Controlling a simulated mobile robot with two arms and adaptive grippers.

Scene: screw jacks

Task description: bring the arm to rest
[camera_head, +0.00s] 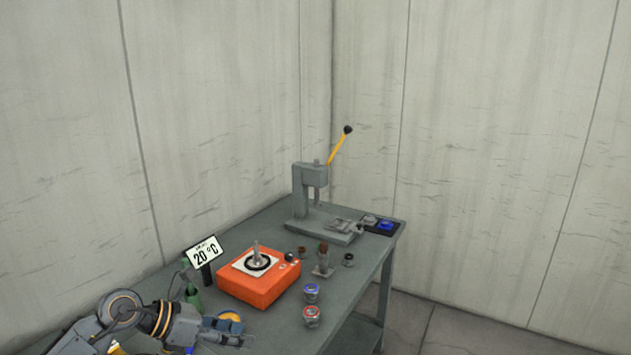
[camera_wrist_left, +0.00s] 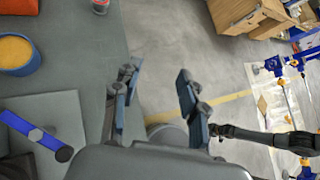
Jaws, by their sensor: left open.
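My left gripper (camera_head: 240,342) is at the lower left of the head view, low over the near end of the grey workbench (camera_head: 190,275). In the left wrist view the gripper (camera_wrist_left: 158,92) has its two fingers wide apart, with nothing between them. Beyond the fingers are the bench edge and the grey floor (camera_wrist_left: 165,60). My left arm comes in from the lower left corner and hides part of the bench's near end. My right gripper does not show for certain in either view.
Near the gripper are a blue bowl with orange contents (camera_wrist_left: 18,54) and a blue bar (camera_wrist_left: 30,128).

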